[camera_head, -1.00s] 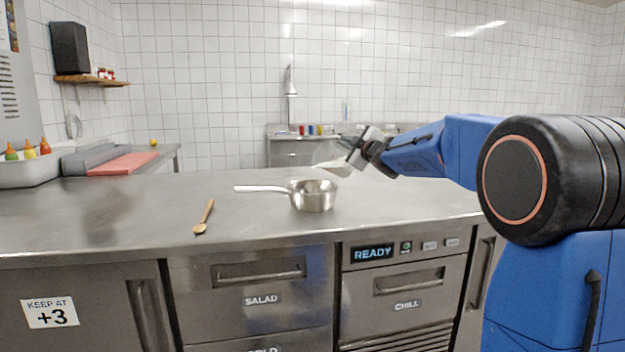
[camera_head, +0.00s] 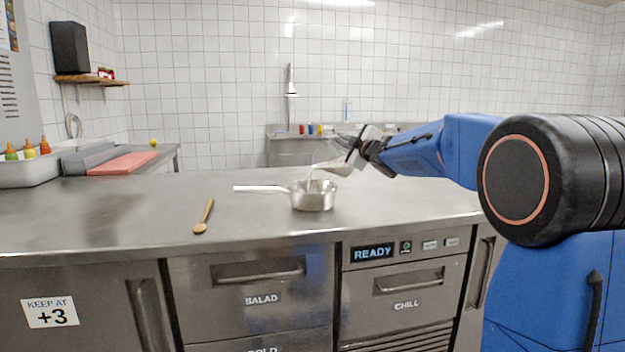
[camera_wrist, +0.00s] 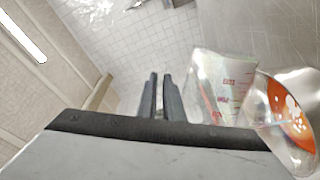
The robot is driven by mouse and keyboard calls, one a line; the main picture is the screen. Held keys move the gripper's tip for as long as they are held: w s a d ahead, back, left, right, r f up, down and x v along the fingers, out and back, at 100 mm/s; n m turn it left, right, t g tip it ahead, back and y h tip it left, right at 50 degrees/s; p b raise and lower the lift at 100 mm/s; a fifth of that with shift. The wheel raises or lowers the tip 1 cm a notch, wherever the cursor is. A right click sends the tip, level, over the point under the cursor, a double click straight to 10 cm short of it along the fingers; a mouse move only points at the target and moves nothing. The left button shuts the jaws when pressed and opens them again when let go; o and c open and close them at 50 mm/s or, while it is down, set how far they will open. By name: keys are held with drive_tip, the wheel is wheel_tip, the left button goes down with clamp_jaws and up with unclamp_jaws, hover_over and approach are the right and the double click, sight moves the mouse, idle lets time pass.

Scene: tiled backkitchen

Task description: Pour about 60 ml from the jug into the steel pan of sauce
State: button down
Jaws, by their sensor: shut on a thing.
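The clear jug (camera_head: 331,165) is tilted to the left above the right part of the steel pan (camera_head: 314,198). A thin pale stream shows between the jug's lip and the pan. The pan stands upright on the counter, its handle pointing left. My gripper (camera_head: 353,152) is shut on the jug at its right side. In the wrist view, the fingers (camera_wrist: 162,92) are close together, with the jug (camera_wrist: 215,88) and its red measuring marks to their right. Orange sauce (camera_wrist: 290,112) shows beyond and partly through the jug's mouth. The liquid level in the jug is unclear.
A wooden spoon (camera_head: 204,216) lies on the steel counter (camera_head: 130,215) left of the pan. A red cutting board (camera_head: 124,163) and sauce bottles (camera_head: 29,149) are at the far left. The counter around the pan is mostly clear.

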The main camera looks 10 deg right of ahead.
drive_tip(key=shift+a+r+n, duration=0.25)
drive_tip(key=shift+r+n, duration=0.05)
idle(1.4)
drive_tip(key=shift+d+f+m, duration=0.35)
drive_tip(key=shift+d+m, duration=0.05)
drive_tip(key=shift+m, duration=0.1)
drive_tip(key=shift+w+d+f+m, duration=0.1)
drive_tip(key=shift+d+m, duration=0.25)
drive_tip(key=shift+m, duration=0.35)
drive_tip(key=shift+w+d+f+m, duration=0.1)
drive_tip(key=shift+d+m, duration=0.25)
drive_tip(key=shift+m, duration=0.35)
drive_tip(key=shift+d, duration=0.1)
drive_tip(key=shift+w+d+f+m, duration=0.1)
drive_tip(key=shift+d+f+m, duration=0.3)
drive_tip(key=shift+m, duration=0.5)
drive_tip(key=shift+r, duration=0.15)
drive_tip(key=shift+d, duration=0.1)
